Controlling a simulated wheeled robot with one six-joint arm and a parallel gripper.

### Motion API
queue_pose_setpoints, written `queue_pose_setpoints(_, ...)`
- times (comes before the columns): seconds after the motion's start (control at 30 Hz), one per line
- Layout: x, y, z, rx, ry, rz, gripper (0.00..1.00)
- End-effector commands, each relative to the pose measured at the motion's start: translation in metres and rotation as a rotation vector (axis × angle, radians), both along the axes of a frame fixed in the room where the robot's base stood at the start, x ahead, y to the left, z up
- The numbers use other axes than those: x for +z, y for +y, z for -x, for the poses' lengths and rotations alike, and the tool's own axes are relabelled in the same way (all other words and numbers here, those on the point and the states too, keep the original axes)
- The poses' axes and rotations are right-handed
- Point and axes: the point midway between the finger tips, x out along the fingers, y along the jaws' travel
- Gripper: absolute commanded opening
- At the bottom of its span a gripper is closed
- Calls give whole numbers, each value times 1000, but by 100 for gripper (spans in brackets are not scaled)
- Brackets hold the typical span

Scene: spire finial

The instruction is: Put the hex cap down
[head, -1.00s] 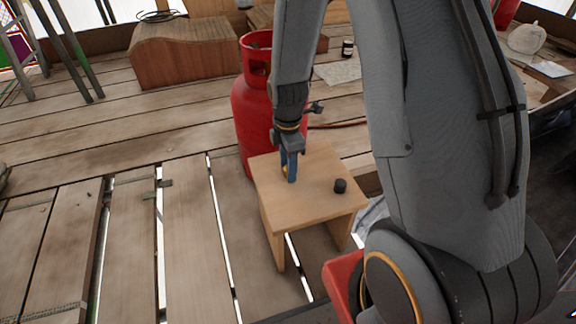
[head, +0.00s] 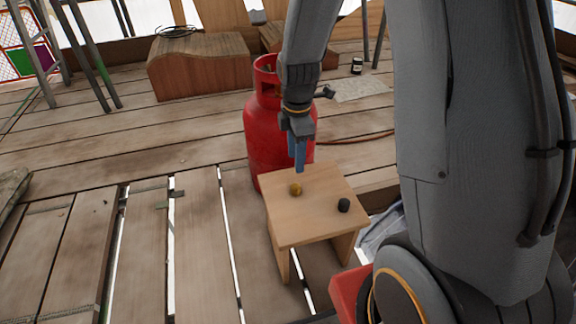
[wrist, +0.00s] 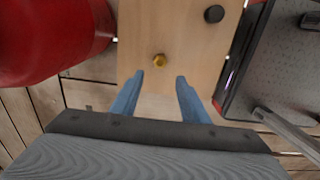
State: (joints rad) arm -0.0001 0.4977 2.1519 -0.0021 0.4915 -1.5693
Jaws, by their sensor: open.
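The hex cap, a small brass-coloured piece (head: 295,189), rests on the top of a small wooden stool (head: 315,222), near its far left part. In the wrist view the brass cap (wrist: 159,60) lies on the wood ahead of my fingertips, between their lines and apart from both. My gripper (head: 299,170) is above the stool top, pointing down, with blue fingers. In the wrist view my gripper (wrist: 157,76) is open and empty. A black round knob-like piece (head: 344,205) stands on the stool to the right of the cap; it also shows in the wrist view (wrist: 214,14).
A red gas cylinder (head: 266,130) stands right behind the stool, close to my arm. A red hose and a paper sheet (head: 360,90) lie on the plank floor. A wooden box (head: 200,68) is at the back left. The plank floor has open gaps at left.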

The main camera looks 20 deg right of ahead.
Motion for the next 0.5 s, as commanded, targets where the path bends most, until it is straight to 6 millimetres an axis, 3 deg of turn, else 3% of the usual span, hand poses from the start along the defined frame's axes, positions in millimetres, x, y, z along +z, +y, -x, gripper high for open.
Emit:
queue_pose_setpoints(0.13,3,2,0,-4,-1,0,41)
queue_pose_setpoints(0.23,13,18,6,-41,-5,-3,41)
queue_pose_setpoints(0.37,42,67,31,-177,-14,-16,41)
queue_pose_setpoints(0.5,78,128,82,-394,-15,-40,41)
